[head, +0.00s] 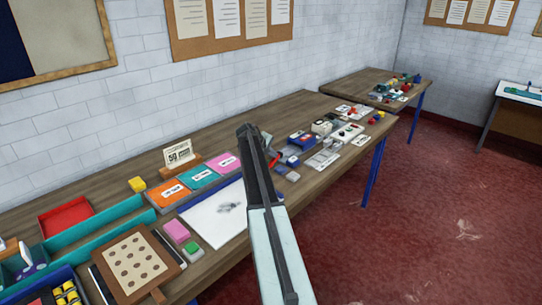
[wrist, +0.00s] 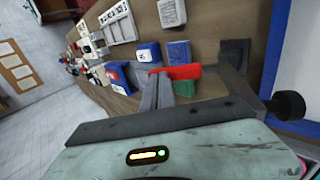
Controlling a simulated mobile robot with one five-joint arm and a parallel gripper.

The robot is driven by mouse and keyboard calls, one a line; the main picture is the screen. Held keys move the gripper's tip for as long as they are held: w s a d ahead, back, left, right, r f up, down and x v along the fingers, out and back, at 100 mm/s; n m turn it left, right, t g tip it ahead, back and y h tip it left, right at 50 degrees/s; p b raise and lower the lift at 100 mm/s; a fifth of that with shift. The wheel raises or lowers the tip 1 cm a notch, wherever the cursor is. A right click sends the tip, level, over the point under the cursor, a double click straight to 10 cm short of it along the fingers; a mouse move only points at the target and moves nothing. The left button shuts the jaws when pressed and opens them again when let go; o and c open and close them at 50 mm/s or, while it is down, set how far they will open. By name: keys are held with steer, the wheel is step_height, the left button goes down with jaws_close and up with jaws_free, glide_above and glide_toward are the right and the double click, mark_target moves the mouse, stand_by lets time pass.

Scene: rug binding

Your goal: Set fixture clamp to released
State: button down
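A red lever-like bar (wrist: 182,72), which I take for the fixture clamp's handle, lies across the front of my gripper in the wrist view. Blue parts (wrist: 118,72) show at its left end. In the head view a small red piece (head: 273,159) shows just right of my arm, and the rest there is hidden behind the arm. My gripper (wrist: 198,64) has its grey fingers apart, with the red bar at the gap between them. I cannot tell whether they touch it. The clamp's setting cannot be read from here.
The wooden table (head: 112,190) also carries orange, teal and pink boxes (head: 200,172), a white sheet (head: 222,215), a perforated board (head: 135,262) and a red tray (head: 65,216). Open red floor (head: 440,215) lies to the right.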

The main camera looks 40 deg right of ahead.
steer(key=shift+s+d, duration=0.1)
steer(key=shift+d, duration=0.05)
steer(key=shift+r, duration=0.1)
steer(key=shift+r+p, duration=0.2)
steer(key=shift+p, duration=0.2)
steer(key=d+r+p+v, duration=0.1)
steer(key=d+p+v, duration=0.1)
steer(key=p+v, duration=0.9)
steer(key=v, duration=0.3)
steer(key=shift+d+r+p, duration=0.15)
steer(key=shift+r+p, duration=0.05)
steer(key=shift+p, duration=0.1)
steer(key=shift+w, duration=0.25)
